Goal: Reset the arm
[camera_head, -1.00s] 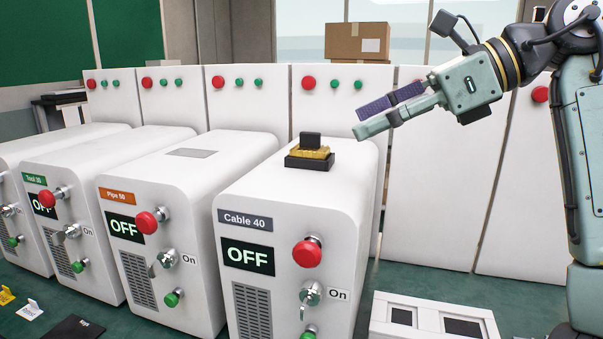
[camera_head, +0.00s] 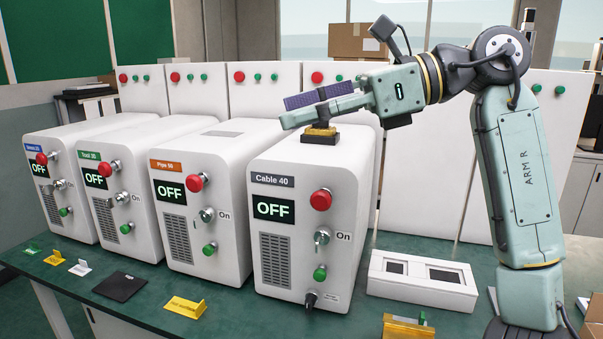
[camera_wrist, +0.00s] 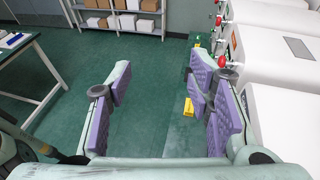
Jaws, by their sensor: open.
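My gripper (camera_head: 290,111) reaches left from my bent arm over the white Cable 40 box (camera_head: 290,160). Its purple-padded fingers are spread apart with nothing between them, as the wrist view (camera_wrist: 160,85) shows. In the head view one finger covers the upper part of a black and yellow block (camera_head: 320,138) on top of that box. I cannot tell whether they touch. The Cable 40 display (camera_head: 273,208) reads OFF.
Similar boxes, such as Pipe 50 (camera_head: 185,165), stand in a row to the left, all reading OFF. A white two-window unit (camera_head: 422,298) is at the right. Tags and a black pad (camera_head: 120,286) lie along the green table's front. Tall white panels stand behind.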

